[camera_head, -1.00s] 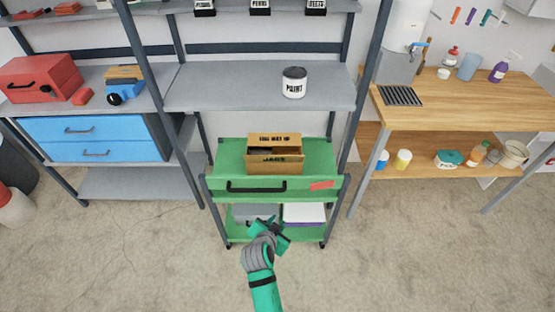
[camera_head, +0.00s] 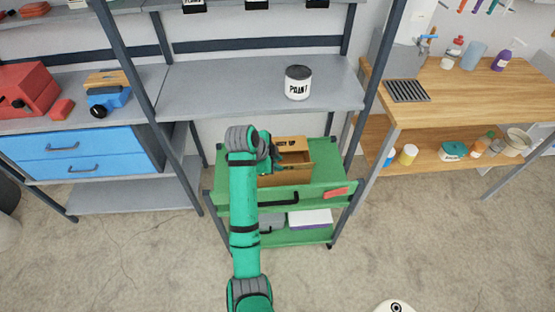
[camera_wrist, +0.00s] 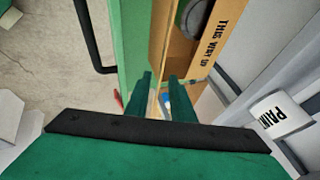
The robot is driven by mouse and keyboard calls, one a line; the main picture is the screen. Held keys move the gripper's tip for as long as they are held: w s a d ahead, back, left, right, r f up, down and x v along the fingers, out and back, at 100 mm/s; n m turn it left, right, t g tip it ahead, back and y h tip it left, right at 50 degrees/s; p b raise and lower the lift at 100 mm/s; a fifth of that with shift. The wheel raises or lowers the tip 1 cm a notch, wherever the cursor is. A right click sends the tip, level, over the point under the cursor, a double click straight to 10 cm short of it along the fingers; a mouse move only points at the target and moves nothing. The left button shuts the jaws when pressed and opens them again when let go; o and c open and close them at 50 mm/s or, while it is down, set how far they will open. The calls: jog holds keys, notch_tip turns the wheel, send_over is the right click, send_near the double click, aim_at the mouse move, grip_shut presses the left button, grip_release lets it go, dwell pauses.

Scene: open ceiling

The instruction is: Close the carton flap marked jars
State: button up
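An open cardboard carton (camera_head: 300,170) stands on the green cart. Its back flap (camera_head: 290,143), marked THIS WAY UP, stands raised and also shows in the wrist view (camera_wrist: 217,38). I cannot make out the jars marking now; my arm covers the carton's left side in the head view. My gripper (camera_head: 288,157) is at the left part of the carton, partly hidden by my wrist. In the wrist view its two fingers (camera_wrist: 160,78) are apart, with a strip of the carton (camera_wrist: 158,40) showing beyond and between them. I cannot tell whether they touch it.
The green cart (camera_head: 325,186) has a black handle and red label in front. A paint can (camera_head: 298,83) stands on the grey shelf (camera_head: 210,98) behind and above. A wooden bench (camera_head: 470,98) is to the right, blue drawers (camera_head: 80,152) to the left.

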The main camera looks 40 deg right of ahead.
aim_at(290, 170)
jog(key=x, duration=1)
jog(key=shift+w+d+f, duration=0.25)
jog(key=shift+w, duration=0.05)
grip_shut()
dwell(1.1)
